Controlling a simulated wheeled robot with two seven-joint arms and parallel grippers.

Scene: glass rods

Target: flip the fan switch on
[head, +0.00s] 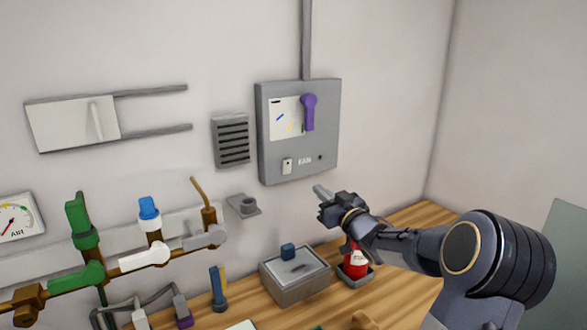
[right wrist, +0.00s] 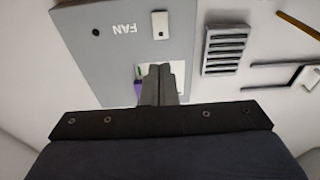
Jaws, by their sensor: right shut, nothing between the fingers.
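The fan switch (head: 287,166) is a small white rocker on the lower left of the grey wall panel (head: 330,140), beside the word FAN. It also shows in the right wrist view (right wrist: 160,25), where the panel appears upside down. I cannot tell which way the rocker is tipped. My right gripper (head: 319,191) is shut and empty, below and right of the switch in the head view. Its closed fingers (right wrist: 158,85) point toward the panel in the right wrist view, apart from the switch. My left gripper is not in view.
A purple lever (head: 308,112) sits on the panel above the switch. A vent (head: 232,141) is left of the panel. Below, the wooden bench holds a grey lidded box (head: 295,285) and a red bottle (head: 354,262). Valves and pipes line the lower left wall.

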